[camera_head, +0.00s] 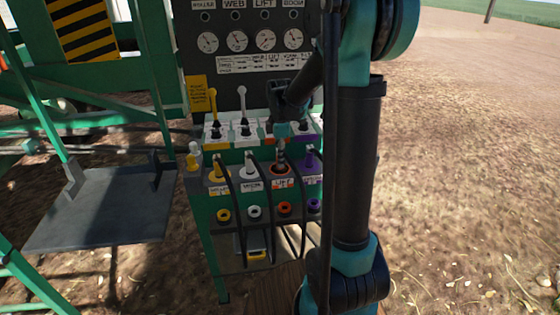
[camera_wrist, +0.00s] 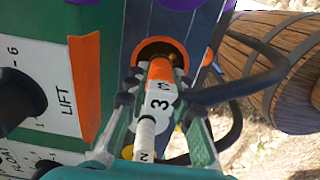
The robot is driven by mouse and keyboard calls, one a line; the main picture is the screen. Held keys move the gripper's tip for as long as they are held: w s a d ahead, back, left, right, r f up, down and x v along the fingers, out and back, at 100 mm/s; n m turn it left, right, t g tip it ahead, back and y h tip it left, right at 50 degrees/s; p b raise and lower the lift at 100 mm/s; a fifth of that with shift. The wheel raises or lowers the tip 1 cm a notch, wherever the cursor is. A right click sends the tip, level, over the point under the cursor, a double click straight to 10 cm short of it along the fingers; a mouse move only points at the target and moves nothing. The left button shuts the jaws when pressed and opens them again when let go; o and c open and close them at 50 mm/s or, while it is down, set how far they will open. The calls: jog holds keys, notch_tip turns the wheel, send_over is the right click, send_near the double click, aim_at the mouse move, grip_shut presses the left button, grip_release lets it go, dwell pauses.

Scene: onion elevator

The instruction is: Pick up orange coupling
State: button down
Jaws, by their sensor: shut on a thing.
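My gripper (camera_wrist: 161,88) is shut on the coupling, with one finger on each side. In the head view, my gripper (camera_head: 281,145) points down at the LIFT position of the control stand, and the coupling (camera_head: 281,168) is partly hidden by it. I cannot tell whether the coupling is still seated in the opening.
Yellow (camera_head: 217,170), white (camera_head: 249,167) and purple (camera_head: 310,160) couplings stand beside it with black hoses hanging down. Levers (camera_head: 242,103) and gauges (camera_head: 236,41) are behind. A wooden barrel (camera_wrist: 290,70) is at the right in the wrist view. Bare ground lies to the right.

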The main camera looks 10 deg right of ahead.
notch_tip(320, 180, up, 20)
dwell(0.6)
dwell(1.0)
